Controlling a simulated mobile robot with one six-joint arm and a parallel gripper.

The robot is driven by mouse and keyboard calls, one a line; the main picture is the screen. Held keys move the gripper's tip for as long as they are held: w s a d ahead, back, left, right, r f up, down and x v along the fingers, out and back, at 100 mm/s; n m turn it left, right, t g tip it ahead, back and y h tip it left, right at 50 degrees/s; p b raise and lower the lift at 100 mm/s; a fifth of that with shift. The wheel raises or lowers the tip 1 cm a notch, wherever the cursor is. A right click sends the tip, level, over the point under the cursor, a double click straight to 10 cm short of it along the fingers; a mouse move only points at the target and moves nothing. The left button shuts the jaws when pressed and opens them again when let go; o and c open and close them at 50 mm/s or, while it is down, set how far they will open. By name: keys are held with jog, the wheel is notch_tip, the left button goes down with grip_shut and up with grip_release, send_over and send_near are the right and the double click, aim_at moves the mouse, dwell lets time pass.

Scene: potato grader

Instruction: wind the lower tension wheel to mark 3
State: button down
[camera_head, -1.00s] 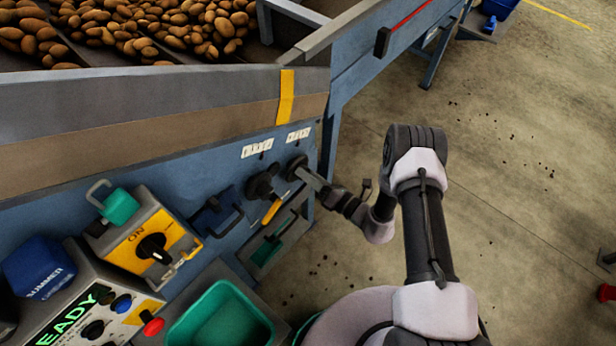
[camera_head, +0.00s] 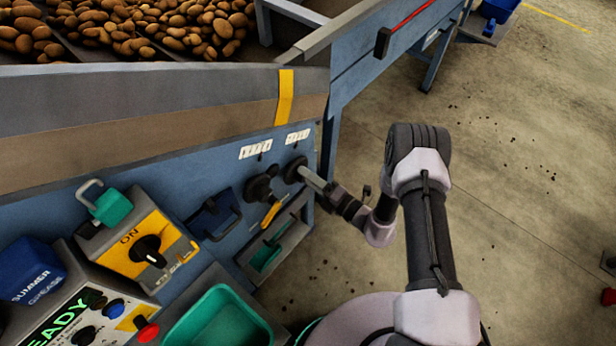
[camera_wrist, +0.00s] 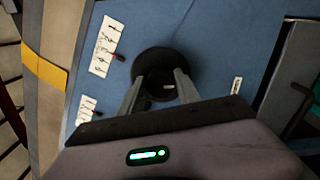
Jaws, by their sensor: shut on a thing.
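A dark round wheel (camera_head: 292,168) sits on the blue machine panel, the right one of two, with my gripper (camera_head: 310,178) at it. In the wrist view my gripper (camera_wrist: 161,82) has its two fingers on either side of the wheel's middle, shut on the wheel (camera_wrist: 161,56). The other dark wheel (camera_head: 259,186) is just to the left in the head view. A white scale plate (camera_head: 298,136) is above the gripped wheel and a second plate (camera_head: 255,149) above the other. I cannot tell which wheel is the lower one.
Below the wheels are a yellow-handled tool (camera_head: 270,213) and a recessed box (camera_head: 264,257). To the left are a blue latch-like part (camera_head: 213,213), a yellow ON switch panel (camera_head: 122,257) and a green tray (camera_head: 196,336). The floor on the right is mostly clear.

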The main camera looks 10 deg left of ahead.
jog(key=c, duration=0.9)
grip_release()
jog(key=shift+o, duration=0.2)
jog(key=p+v, duration=0.3)
jog(key=v, duration=1.4)
jog(key=shift+s+p, duration=0.2)
jog(key=shift+p, duration=0.2)
jog(key=shift+d, duration=0.15)
